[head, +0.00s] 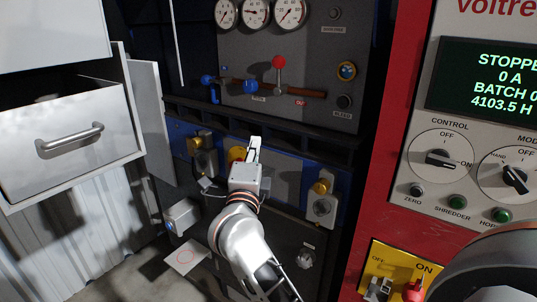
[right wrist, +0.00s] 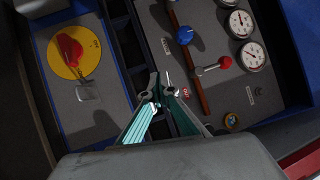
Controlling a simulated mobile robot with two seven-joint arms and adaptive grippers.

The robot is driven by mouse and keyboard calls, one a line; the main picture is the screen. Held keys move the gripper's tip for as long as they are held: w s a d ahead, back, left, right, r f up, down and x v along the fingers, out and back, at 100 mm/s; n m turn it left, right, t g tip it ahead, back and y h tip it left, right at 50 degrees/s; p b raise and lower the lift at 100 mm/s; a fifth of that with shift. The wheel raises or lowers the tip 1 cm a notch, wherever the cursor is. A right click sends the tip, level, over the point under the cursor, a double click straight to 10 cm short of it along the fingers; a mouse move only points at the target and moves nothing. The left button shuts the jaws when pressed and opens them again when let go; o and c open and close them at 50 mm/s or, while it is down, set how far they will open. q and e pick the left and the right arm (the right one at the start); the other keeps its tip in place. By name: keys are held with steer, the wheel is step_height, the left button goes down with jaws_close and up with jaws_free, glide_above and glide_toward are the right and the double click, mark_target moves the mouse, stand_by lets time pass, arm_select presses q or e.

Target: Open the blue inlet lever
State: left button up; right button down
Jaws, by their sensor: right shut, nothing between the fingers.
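The blue inlet lever's ball (head: 250,87) is on the dark panel in the head view, close in front of a brown pipe; it also shows in the right wrist view (right wrist: 184,35). My right gripper (head: 254,146) is shut and empty, below the blue ball and apart from it in the head view. Its closed fingers (right wrist: 156,84) are in the lower middle of the right wrist view, away from the ball. My left gripper is not in view.
A red-balled lever (head: 278,62) stands upright just right of the blue ball. A dark ledge (head: 250,125) runs below the pipe. Gauges (head: 256,12) sit above. A red cabinet (head: 385,150) stands at right, and a drawer (head: 70,140) at left.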

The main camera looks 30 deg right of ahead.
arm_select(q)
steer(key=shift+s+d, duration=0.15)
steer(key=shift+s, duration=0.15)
arm_select(e)
steer(key=shift+s+d+f, duration=0.15)
steer(key=shift+s+d, duration=0.1)
steer(key=shift+s, duration=0.45)
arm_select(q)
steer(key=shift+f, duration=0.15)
arm_select(e)
steer(key=shift+f, duration=0.1)
